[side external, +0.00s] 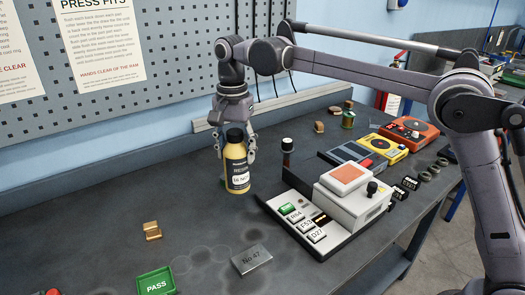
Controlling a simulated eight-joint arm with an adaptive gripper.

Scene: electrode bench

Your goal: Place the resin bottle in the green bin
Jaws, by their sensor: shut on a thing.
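The green bin (156,281), marked PASS, is at the bottom left, cut by the picture's lower edge. It lies apart from the bottle, nearer the camera.
A grey block marked No.47 (252,260) lies between bottle and bin, to the right. A brass piece (152,230) stands behind the bin. A device with an orange-topped box (348,178) is right of the bottle. The pegboard wall (170,70) is behind. The bench's left is mostly clear.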

